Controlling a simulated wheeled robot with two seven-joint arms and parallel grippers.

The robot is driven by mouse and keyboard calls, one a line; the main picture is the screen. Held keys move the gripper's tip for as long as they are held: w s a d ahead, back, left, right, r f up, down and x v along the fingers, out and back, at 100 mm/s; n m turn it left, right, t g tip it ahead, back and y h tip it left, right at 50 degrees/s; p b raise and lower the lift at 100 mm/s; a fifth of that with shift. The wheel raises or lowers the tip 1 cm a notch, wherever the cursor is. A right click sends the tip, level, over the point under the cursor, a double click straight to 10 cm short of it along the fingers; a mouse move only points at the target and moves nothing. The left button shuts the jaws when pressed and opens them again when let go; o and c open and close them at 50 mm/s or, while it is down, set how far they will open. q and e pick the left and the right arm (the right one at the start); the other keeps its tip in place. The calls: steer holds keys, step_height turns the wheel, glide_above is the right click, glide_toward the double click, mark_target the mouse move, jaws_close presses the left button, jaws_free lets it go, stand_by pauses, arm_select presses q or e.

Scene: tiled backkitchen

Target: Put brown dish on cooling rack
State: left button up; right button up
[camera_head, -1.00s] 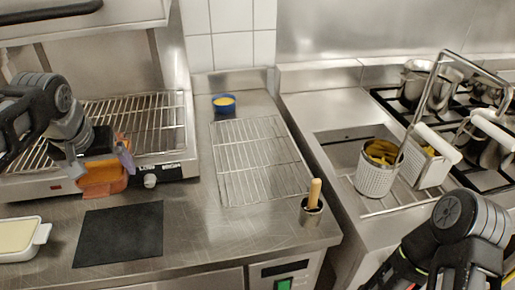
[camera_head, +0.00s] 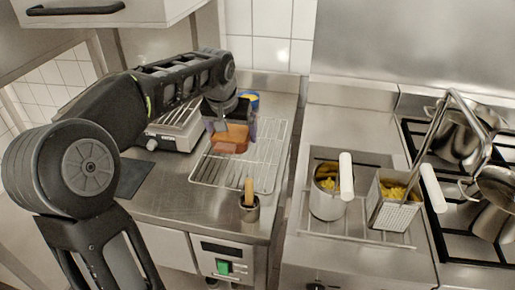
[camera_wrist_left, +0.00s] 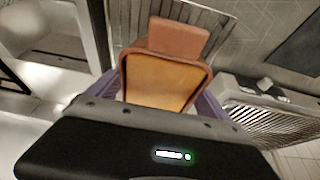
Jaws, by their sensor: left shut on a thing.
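The brown dish (camera_head: 232,138) is an orange-brown dish with a flat handle tab. It is over the cooling rack (camera_head: 268,160), a wire grid on the steel counter. My left gripper (camera_head: 230,122) is shut on the dish; its purple fingers show on both sides. The wrist view shows the dish (camera_wrist_left: 165,80) between the fingers, its tab (camera_wrist_left: 178,38) pointing away and the rack wires (camera_wrist_left: 190,15) beyond it. I cannot tell whether the dish touches the rack. My right gripper is not in view.
A blue bowl with yellow contents (camera_head: 250,100) stands behind the rack, partly hidden by my left gripper. A metal cup with a wooden handle (camera_head: 249,204) stands in front. The grill (camera_head: 172,134) is left, fryer baskets (camera_head: 394,198) right. The rack's right part is clear.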

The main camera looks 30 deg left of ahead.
arm_select(q)
steer(key=shift+a, duration=0.15)
glide_above(236, 166)
steer(key=s, duration=0.1)
steer(key=shift+s+d+f, duration=0.1)
steer(key=shift+d+f, duration=0.05)
steer(key=shift+f, duration=1.4)
steer(key=shift+s+d+f, duration=0.1)
steer(key=shift+f, duration=1.4)
steer(key=shift+f+p, duration=0.5)
steer(key=shift+f, duration=1.4)
steer(key=shift+f, duration=0.15)
steer(key=o, duration=1.8)
